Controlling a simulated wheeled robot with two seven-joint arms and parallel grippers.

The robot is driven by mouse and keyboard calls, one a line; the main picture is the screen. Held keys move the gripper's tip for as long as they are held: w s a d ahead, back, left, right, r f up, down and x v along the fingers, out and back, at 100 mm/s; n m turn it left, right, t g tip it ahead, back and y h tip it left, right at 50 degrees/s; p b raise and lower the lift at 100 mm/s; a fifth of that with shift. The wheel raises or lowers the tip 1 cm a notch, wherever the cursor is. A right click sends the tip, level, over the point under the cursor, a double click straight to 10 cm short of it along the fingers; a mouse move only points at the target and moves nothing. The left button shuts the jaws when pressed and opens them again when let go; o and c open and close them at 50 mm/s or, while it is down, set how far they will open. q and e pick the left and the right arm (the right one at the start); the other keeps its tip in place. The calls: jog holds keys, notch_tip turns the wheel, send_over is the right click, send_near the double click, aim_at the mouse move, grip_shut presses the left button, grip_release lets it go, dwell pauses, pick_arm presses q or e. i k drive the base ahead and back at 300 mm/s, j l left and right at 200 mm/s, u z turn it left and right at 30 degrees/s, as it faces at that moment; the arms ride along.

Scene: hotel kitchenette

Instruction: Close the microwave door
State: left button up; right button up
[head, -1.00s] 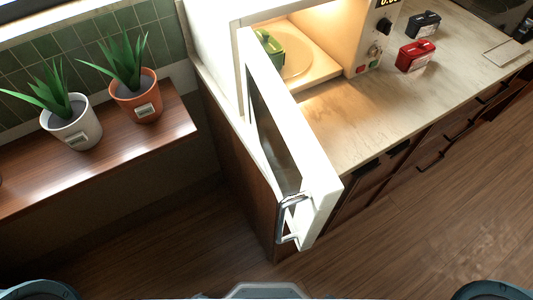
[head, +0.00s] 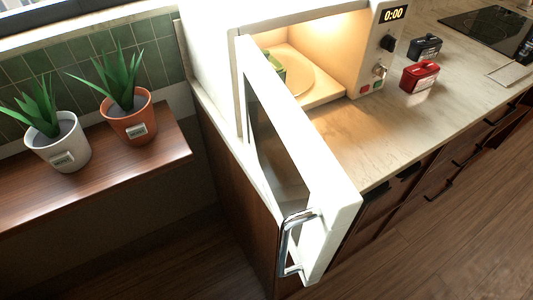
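The white microwave (head: 378,60) stands on the counter at the top middle of the head view, lit inside, with a display reading 0:00. Its door (head: 318,165) stands wide open, swung out toward me past the counter's front edge. A chrome handle (head: 288,243) is on the door's outer face near its free end, at the lower middle. Inside the microwave, a green item (head: 277,64) sits on the round turntable (head: 300,75), partly hidden by the door. Neither of my grippers is in view.
A red object (head: 420,76) and a dark object (head: 427,46) stand on the counter (head: 385,135) right of the microwave, with a black cooktop (head: 490,28) beyond. Potted plants in white (head: 65,150) and orange (head: 130,122) pots stand on a wooden shelf at left. The visible floor is clear.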

aim_at(313, 202)
jog(key=k+j+u, duration=0.1)
jog(key=k+u, duration=0.3)
jog(key=k, duration=1.4)
